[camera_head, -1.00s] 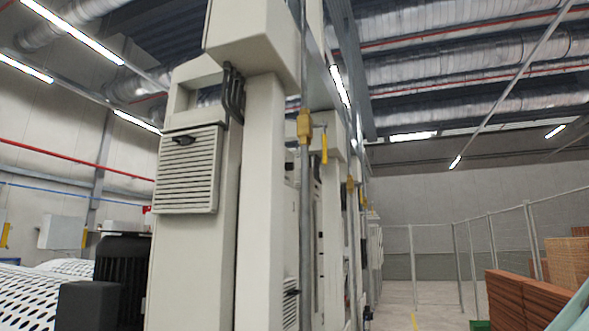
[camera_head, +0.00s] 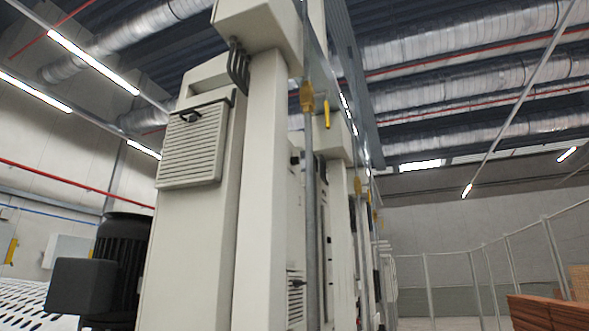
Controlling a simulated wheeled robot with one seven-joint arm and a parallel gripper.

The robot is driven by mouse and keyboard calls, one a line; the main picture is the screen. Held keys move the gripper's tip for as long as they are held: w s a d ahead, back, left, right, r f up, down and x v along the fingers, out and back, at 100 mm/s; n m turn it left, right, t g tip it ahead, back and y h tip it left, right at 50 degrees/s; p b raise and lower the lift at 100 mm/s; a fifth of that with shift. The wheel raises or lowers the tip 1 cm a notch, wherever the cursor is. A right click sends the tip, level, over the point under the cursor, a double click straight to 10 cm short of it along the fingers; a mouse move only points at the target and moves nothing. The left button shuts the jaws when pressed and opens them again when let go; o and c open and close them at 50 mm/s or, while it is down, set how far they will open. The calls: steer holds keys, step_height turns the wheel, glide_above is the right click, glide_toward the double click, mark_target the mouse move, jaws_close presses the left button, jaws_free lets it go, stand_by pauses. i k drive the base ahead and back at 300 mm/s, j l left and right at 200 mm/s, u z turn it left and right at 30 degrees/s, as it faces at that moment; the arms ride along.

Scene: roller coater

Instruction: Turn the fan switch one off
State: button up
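A louvred grey-white fan cover (camera_head: 188,155) is on the upper front of a tall beige machine column, left of centre. A small black switch-like handle (camera_head: 192,116) sits at its top edge and points roughly sideways. A second, smaller louvred cover (camera_head: 295,305) shows lower down behind the front column, with a dark handle-like part on it. I see no label telling which is fan switch one. My gripper is not in view.
A black motor-like unit (camera_head: 121,250) stands left of the column. A grey vertical pipe with a yellow fitting (camera_head: 307,97) runs right of the column. Mesh fencing (camera_head: 480,275) and orange-brown stacks (camera_head: 541,312) are at the right. Floor is barely visible.

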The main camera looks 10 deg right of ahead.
mark_target(293, 161)
steer(key=i+l+u, duration=0.15)
steer(key=i+l, duration=0.15)
steer(key=i+l+u, duration=0.15)
steer(key=i+l, duration=0.25)
steer(key=i+l+u, duration=0.1)
steer(key=i+l, duration=0.2)
steer(key=i+l+u, duration=0.15)
steer(key=i+l, duration=0.15)
steer(key=l, duration=0.2)
steer(key=i+l+u, duration=0.15)
steer(key=i+l, duration=0.15)
steer(key=l, duration=0.15)
